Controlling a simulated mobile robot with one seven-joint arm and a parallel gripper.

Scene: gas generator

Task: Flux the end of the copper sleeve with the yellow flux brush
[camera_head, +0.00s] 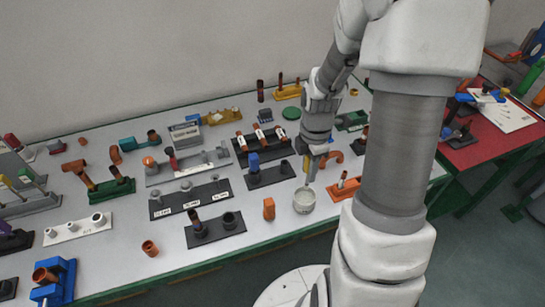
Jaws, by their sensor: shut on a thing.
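My gripper (318,148) points down over the right part of the bench and is shut on a thin upright tool. The tool shows a little yellow and appears to be the flux brush (311,170). Its lower end is at or just above a round pale pot (304,201); I cannot tell whether it touches. Several copper pieces are in view, and I cannot tell which is the copper sleeve. A short copper ring (150,248) stands alone at the front, and a copper tube (195,219) leans in a dark block (216,230).
Dark racks and fixtures crowd the grey bench (120,268). A red table (485,150) is at the right. My arm hides part of the bench's right side.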

